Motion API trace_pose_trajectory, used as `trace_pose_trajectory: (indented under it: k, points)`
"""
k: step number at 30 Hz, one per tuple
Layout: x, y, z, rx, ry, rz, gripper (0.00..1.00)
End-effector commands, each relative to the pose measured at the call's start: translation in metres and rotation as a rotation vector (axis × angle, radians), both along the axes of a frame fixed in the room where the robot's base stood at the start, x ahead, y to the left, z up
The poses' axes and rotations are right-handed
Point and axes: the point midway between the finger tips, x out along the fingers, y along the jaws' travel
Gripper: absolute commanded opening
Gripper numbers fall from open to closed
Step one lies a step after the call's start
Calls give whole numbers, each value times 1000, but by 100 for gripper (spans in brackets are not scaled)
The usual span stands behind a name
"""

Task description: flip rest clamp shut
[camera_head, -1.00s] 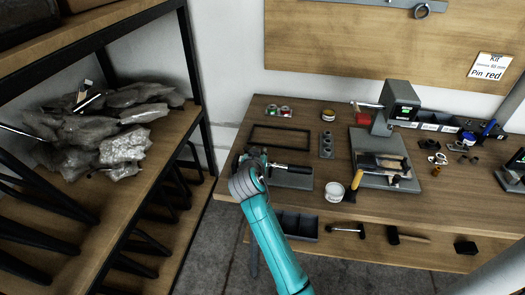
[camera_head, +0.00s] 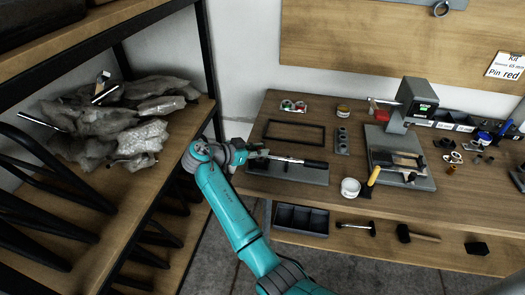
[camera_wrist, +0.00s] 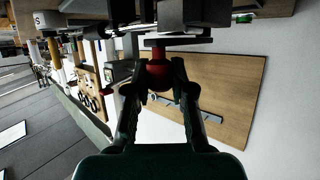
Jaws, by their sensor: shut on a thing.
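The rest fixture is a grey base plate (camera_head: 290,174) at the left front of the bench. A silver bar with a black handle (camera_head: 315,164) lies across it. My gripper (camera_head: 250,153) is at the fixture's left end, and its fingers are hard to make out there. In the wrist view my gripper (camera_wrist: 160,76) is shut on a red rounded knob (camera_wrist: 159,72) that sits between the fingertips. A dark block and bar stand just beyond the knob. I cannot tell the clamp's exact angle.
A dark rectangular frame (camera_head: 294,135) lies behind the fixture. A shelf with grey bags (camera_head: 125,130) is close on the left.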

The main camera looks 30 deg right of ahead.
Motion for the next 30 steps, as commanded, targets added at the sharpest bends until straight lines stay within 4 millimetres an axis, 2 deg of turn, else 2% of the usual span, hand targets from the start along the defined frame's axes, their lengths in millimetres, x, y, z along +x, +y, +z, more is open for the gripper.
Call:
trace_pose_trajectory:
  k: [20, 21, 24, 30]
  points:
    - [4, 2, -2, 3, 3, -51, 0]
    - [4, 2, -2, 3, 2, -50, 28]
    - [4, 2, -2, 3, 2, -50, 50]
    - [4, 2, -1, 2, 1, -50, 50]
